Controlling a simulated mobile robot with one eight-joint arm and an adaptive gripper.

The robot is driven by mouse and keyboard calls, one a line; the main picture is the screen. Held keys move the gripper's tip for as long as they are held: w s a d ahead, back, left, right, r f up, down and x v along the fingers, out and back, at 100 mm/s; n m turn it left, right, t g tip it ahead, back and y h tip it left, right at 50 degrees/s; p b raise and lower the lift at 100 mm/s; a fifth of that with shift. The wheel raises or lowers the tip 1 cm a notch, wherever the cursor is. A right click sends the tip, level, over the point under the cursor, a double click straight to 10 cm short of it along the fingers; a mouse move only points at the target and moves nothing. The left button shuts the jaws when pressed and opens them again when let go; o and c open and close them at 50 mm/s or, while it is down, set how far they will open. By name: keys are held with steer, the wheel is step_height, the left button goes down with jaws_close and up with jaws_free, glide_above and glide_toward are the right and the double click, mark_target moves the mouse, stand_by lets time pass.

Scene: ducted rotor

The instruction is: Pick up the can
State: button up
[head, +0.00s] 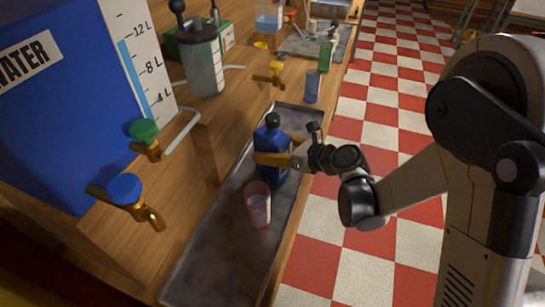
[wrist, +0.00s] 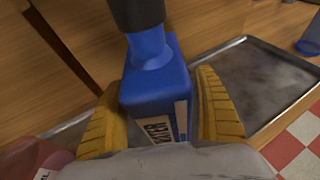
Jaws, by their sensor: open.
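The can is most likely the blue container (head: 271,172) with a black cap, standing upright on the dark metal tray (head: 215,262). In the wrist view, the blue container (wrist: 155,85) fills the middle, with a pale label low on its side. My gripper (head: 277,147) has yellow fingers, one on each side of the container's body, below the cap. In the wrist view, my gripper (wrist: 160,82) is open around it, with a gap showing at the right finger. Contact on the left side is hard to tell. The container's lower part is partly hidden by my gripper.
A translucent pink cup (head: 258,207) stands on the tray just in front of the container. A blue cup (head: 313,86) and a green object (head: 325,56) stand farther back. Taps (head: 128,195) jut out at left. The checkered floor (head: 375,115) lies right of the counter.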

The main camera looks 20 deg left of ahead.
steer(key=shift+r, duration=0.1)
steer(key=c, duration=1.5)
